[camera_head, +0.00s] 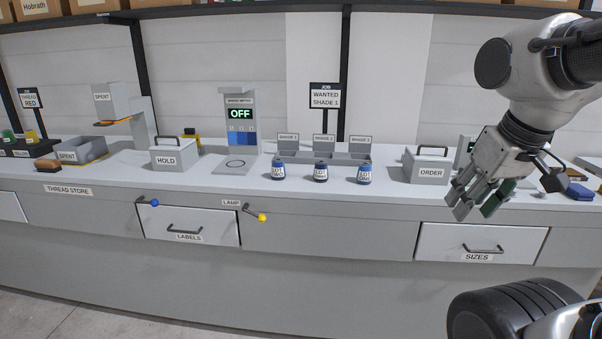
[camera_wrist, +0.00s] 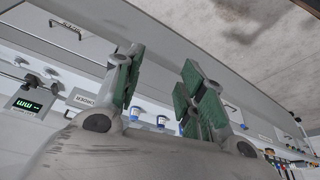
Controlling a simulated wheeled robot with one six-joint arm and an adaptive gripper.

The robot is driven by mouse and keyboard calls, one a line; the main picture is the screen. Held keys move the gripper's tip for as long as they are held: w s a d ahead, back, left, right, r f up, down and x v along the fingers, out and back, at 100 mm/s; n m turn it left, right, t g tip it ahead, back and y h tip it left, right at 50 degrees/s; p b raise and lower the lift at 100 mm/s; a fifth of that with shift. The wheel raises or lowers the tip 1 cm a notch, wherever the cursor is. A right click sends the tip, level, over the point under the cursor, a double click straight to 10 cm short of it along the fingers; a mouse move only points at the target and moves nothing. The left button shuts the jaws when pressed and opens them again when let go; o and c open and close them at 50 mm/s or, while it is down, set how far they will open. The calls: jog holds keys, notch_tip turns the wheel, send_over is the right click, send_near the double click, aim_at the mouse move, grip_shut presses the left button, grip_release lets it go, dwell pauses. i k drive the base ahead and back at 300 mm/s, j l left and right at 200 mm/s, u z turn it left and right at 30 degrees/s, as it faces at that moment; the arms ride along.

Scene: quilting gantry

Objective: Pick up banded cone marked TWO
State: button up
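Small blue-and-white items (camera_wrist: 161,121) also show beyond my fingers in the wrist view. My gripper (camera_head: 475,206) is open and empty, its fingers apart with green pads. It hangs at the right, above the counter's front edge, well right of the containers.
The grey ORDER box (camera_head: 427,168) stands between the containers and my gripper. Behind the containers is a grey rack (camera_head: 345,154) with SHADE signs. A meter reading OFF (camera_head: 239,125) and the HOLD box (camera_head: 176,155) stand left. Blue and yellow lever knobs (camera_head: 262,217) stick out in front.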

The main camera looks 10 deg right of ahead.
aim_at(278, 173)
jog(key=i+l+u, duration=0.35)
jog(key=i, duration=0.3)
jog(key=i+l+u, duration=0.35)
jog(key=i+l, duration=0.2)
